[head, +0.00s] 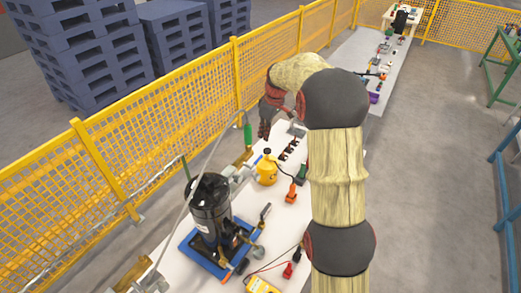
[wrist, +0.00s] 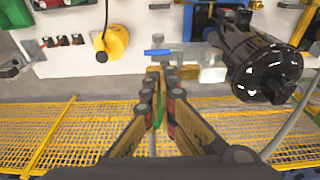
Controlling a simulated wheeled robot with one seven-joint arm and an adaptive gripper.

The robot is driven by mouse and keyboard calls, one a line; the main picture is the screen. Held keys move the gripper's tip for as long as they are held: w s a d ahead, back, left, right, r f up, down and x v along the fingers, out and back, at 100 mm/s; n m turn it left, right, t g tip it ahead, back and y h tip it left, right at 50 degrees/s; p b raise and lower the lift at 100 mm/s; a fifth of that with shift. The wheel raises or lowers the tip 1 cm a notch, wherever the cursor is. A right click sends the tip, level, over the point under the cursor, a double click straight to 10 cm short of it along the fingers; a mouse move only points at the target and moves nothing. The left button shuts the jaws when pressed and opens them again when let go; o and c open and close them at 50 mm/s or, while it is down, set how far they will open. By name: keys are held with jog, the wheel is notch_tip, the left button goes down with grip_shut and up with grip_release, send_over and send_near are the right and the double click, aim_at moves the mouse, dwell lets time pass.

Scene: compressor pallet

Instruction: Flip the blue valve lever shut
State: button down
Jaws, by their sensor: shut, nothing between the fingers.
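The blue valve lever (wrist: 157,52) shows in the wrist view as a short blue bar, lying left-right in the picture beside a grey metal fitting (wrist: 190,55) and brass parts. My gripper (wrist: 162,72) is shut and empty, its fingertips just below the lever in the picture; I cannot tell whether they touch anything. A green handle (wrist: 158,112) shows between and behind the fingers. In the head view my gripper (head: 265,130) hangs down beyond the table's fence side, and the green handle (head: 247,131) stands upright to its left.
The black compressor (head: 210,208) stands on a blue pallet frame, close right of the fittings in the wrist view (wrist: 262,68). A yellow mesh fence (head: 170,125) runs along the far side.

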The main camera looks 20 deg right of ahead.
aim_at(258, 160)
jog(key=f+p, duration=0.1)
jog(key=f, duration=0.3)
jog(key=w+a+f, duration=0.1)
jog(key=f, duration=0.4)
jog(key=w+f+p, duration=0.1)
jog(key=f, duration=0.3)
jog(key=shift+w+a+f+p, duration=0.15)
jog(key=shift+a+f+p, duration=0.15)
jog(key=shift+f, duration=0.05)
jog(key=shift+f+y, duration=0.1)
jog(key=shift+y, duration=0.2)
